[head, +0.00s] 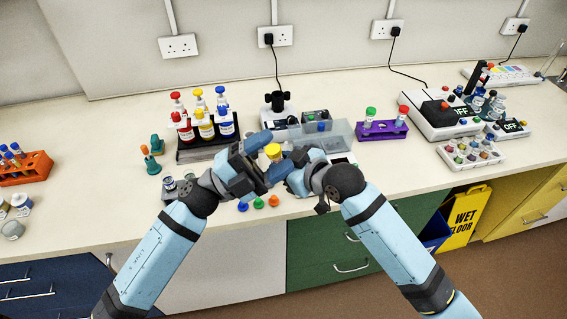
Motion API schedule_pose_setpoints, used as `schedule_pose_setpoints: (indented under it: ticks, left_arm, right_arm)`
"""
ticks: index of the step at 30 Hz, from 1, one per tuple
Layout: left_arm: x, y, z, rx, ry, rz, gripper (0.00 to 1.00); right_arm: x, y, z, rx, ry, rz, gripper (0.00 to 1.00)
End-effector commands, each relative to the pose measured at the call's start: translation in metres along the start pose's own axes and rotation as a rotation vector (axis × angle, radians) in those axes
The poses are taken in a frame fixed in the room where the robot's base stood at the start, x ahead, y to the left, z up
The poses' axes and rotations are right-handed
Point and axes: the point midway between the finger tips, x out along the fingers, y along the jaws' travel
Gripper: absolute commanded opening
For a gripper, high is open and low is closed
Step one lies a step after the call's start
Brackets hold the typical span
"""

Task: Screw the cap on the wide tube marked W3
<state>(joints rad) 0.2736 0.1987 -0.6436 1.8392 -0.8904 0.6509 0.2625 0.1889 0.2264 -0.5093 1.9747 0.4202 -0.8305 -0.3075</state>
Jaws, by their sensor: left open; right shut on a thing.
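A yellow cap (273,151) shows between my two grippers near the middle of the bench, apparently on top of a tube whose body is mostly hidden by the fingers. No W3 mark is readable. My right gripper (286,168) comes in from the right and is shut on what appears to be this tube, below the cap. My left gripper (265,171) is open, close beside the cap on its left. Whether it touches the cap, and how far the cap sits on the tube, cannot be told.
Loose blue (243,206), green (258,203) and orange (273,201) caps lie at the front edge. A black rack (184,154) of bottles stands behind left, a clear box (340,133) behind right. A purple rack (381,131) stands further right, an orange rack (38,172) far left.

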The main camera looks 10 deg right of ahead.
Motion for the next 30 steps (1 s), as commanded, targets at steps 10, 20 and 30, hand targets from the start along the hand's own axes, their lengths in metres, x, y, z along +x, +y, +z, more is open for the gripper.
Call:
schedule_pose_setpoints:
  ticks: [10,20,30]
  left_arm:
    - [-0.136,0.05,0.038,-0.394,-0.62,-0.338,0.64]
    - [-0.296,0.151,0.004,-0.795,-1.221,-0.455,0.64]
    - [-0.379,0.215,-0.059,-1.054,-1.54,-0.445,0.64]
  right_arm:
    - [0.0,0.0,0.0,0.0,0.0,0.0,0.0]
    - [0.0,0.0,0.0,0.0,0.0,0.0,0.0]
    - [0.0,0.0,0.0,0.0,0.0,0.0,0.0]
